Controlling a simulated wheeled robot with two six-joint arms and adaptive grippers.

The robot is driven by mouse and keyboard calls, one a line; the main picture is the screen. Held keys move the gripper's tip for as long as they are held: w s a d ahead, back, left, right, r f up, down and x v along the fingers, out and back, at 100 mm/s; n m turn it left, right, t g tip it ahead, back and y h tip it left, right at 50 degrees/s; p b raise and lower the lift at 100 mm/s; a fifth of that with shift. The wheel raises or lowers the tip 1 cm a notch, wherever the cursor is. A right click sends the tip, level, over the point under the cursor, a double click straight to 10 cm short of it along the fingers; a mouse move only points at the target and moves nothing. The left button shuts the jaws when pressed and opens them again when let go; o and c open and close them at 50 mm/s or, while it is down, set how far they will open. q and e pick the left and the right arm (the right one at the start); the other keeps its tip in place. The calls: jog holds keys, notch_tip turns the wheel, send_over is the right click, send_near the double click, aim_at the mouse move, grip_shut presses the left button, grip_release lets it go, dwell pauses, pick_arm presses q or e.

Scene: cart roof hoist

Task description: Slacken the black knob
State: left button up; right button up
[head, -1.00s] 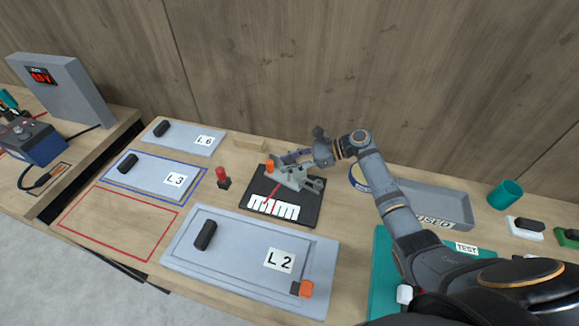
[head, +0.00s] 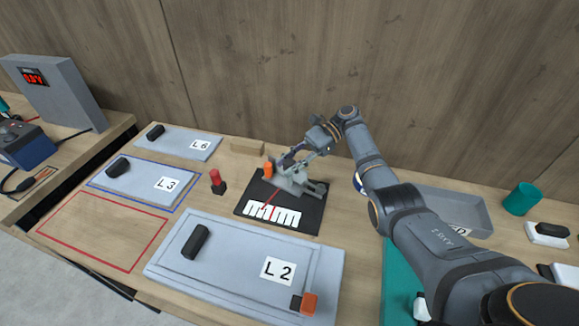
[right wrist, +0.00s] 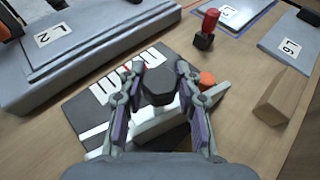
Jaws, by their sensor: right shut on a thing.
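The black knob (right wrist: 157,85) sits on a grey clamp fixture (head: 300,183), which stands on a black board (head: 313,212) with a white scale and a thin red pointer. My right gripper (right wrist: 156,80) has its two fingers on either side of the knob and is shut on it. In the head view my right gripper (head: 287,160) comes down on the fixture from the upper right and hides the knob. An orange knob (head: 268,170) is at the fixture's left end. My left gripper is in neither view.
A red-topped black post (head: 217,182) stands left of the board, and a wooden block (head: 247,146) lies behind it. Grey panel L2 (head: 225,262) lies in front. A grey tray (head: 455,199) and a teal cup (head: 521,198) are to the right.

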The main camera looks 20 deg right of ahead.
jog(key=shift+s+f, duration=0.15)
jog(key=shift+f, duration=0.1)
jog(key=o, duration=1.2)
jog(key=shift+r, duration=0.1)
jog(key=shift+c, duration=0.2)
